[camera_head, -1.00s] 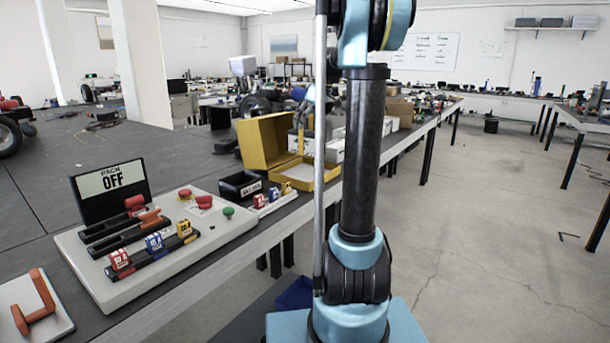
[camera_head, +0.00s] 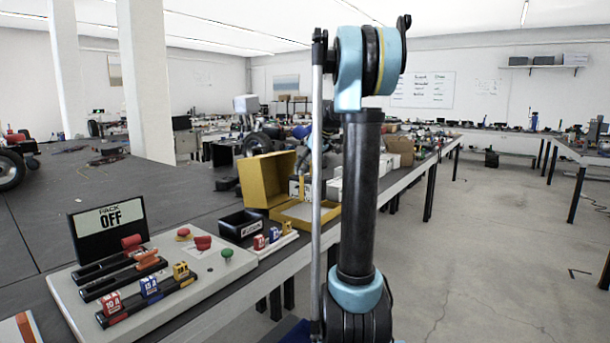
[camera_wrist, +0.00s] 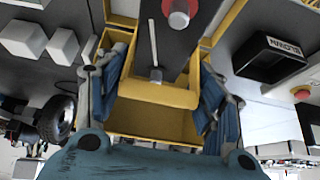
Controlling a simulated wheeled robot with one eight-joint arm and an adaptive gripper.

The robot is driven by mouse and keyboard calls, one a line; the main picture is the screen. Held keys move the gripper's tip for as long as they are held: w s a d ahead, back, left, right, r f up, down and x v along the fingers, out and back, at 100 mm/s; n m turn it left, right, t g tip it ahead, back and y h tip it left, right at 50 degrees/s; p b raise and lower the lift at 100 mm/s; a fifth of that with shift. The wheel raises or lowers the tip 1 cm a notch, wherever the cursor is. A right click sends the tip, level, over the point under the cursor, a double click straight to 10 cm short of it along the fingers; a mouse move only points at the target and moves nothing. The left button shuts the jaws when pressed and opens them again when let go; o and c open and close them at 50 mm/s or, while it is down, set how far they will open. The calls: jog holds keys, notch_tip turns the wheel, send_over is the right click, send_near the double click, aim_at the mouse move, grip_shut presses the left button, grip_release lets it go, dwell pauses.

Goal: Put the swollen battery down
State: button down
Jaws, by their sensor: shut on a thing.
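In the wrist view my gripper (camera_wrist: 158,78) is shut on the swollen battery (camera_wrist: 158,93), a block with a dark top and a yellow side. Its top carries a red cap, a metal post and a pale strip. The blue fingers stand on both sides of it. The open yellow box (camera_wrist: 150,122) lies below and around the battery in this view; I cannot tell whether the battery touches its floor. In the head view the yellow box (camera_head: 265,180) stands on the bench with its lid up. My arm there partly hides the box, and gripper and battery are not clear.
A black tray (camera_head: 241,226) stands left of the box, also seen in the wrist view (camera_wrist: 268,58). The switch panel (camera_head: 195,270) with a PACK OFF sign (camera_head: 110,227) is nearer. White blocks (camera_wrist: 22,38) and a wheel (camera_wrist: 55,118) lie on the box's other side.

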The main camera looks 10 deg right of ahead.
aim_at(309, 178)
jog(key=shift+f, duration=3.35)
jog(key=shift+c, duration=2)
grip_release()
jog(key=v, duration=1.2)
jog(key=s+a+f+m+h, duration=0.1)
jog(key=s+f+m, duration=0.2)
jog(key=s+f, duration=0.6)
jog(key=s+a+f+m+g+h, duration=0.1)
jog(key=s+f, duration=0.8)
jog(key=s, duration=0.9)
jog(key=s+a+f+m+g+h, duration=0.1)
jog(key=s+f+m, duration=0.3)
jog(key=s+f, duration=0.5)
jog(key=s+a+h, duration=0.1)
jog(key=s, duration=0.3)
jog(key=shift+s+a+m, duration=0.2)
jog(key=shift+s+m, duration=0.15)
jog(key=shift+m, duration=0.05)
